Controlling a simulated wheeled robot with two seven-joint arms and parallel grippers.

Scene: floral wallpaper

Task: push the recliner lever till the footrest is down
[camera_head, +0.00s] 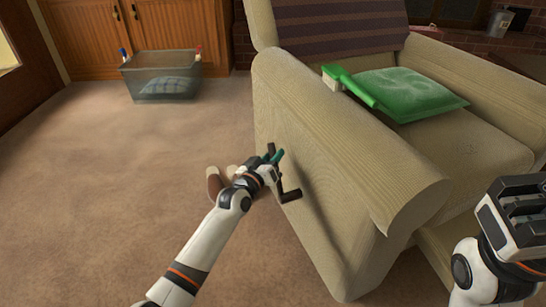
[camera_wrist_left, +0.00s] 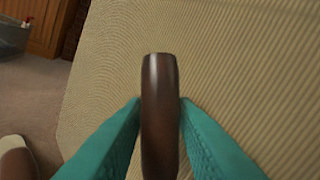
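The beige recliner (camera_head: 330,170) stands at the right, its near side panel facing me. A dark brown lever (camera_head: 291,194) is on that panel. In the left wrist view the lever (camera_wrist_left: 160,110) stands between the two teal fingertips, which appear to press on both its sides. My left gripper (camera_head: 275,157) is beside the panel, shut on the lever. A beige panel (camera_head: 436,250) shows low at the recliner's front; my right arm partly hides it, and the footrest's position is unclear. My right gripper (camera_head: 518,208) is in front of the seat, with its finger gap unclear.
A green pillow (camera_head: 410,94) and a green-handled object (camera_head: 350,84) lie on the seat and armrest. A grey bin (camera_head: 162,77) stands by the wooden cabinet. Brown and pale items (camera_head: 214,182) lie on the floor behind my left wrist. The carpet at left is clear.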

